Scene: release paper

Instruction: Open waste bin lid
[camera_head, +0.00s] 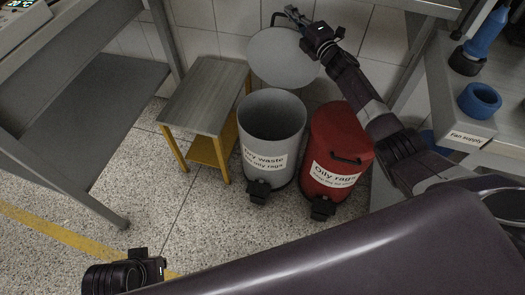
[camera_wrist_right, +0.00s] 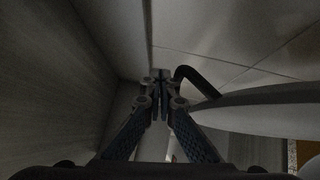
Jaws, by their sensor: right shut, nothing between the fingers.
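The grey waste bin (camera_head: 270,117), labelled for dry waste, stands on the floor with its mouth uncovered. Its round grey lid (camera_head: 280,60) is raised and leans upright behind the bin near the tiled wall. The lid's dark handle (camera_head: 275,18) is at its top edge. My right gripper (camera_head: 293,13) is shut and empty at the lid's top, beside the handle. In the right wrist view, the closed fingertips (camera_wrist_right: 160,76) are left of the curved black handle (camera_wrist_right: 190,75) and the lid's edge (camera_wrist_right: 260,108). A dark end of my left arm (camera_head: 130,274) shows at lower left; its fingers are unclear.
A red oily-rags bin (camera_head: 342,140) with its lid shut stands to the right. A small grey-topped table with yellow legs (camera_head: 203,95) stands to the left. A grey shelf unit (camera_head: 125,75) is farther left, and a counter (camera_head: 445,100) with blue items is at right.

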